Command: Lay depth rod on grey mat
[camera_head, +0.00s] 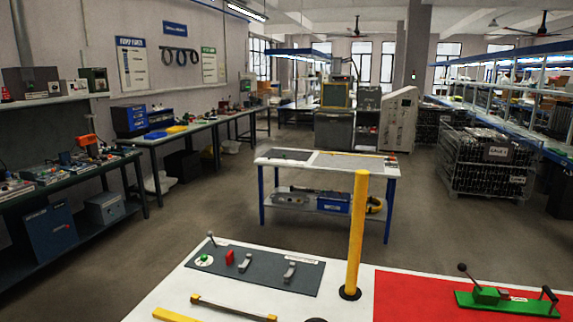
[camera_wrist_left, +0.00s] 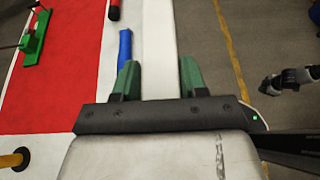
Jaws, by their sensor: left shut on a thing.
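The grey mat (camera_head: 262,265) lies on the white bench at the near left in the head view, with several small fittings on it. My left gripper (camera_wrist_left: 159,72) shows in the left wrist view, with green fingers on either side of a pale band. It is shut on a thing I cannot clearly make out. A blue rod-like piece (camera_wrist_left: 125,47) is just beyond its left finger. A dark shape at the right edge looks like my right gripper (camera_wrist_left: 268,86); its jaw state is unclear. I cannot tell which piece is the depth rod.
A yellow post (camera_head: 357,230) stands upright on the bench. A red mat (camera_head: 420,295) carries a green fixture (camera_head: 505,300). A red-and-black piece (camera_wrist_left: 114,8) is beyond the blue one.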

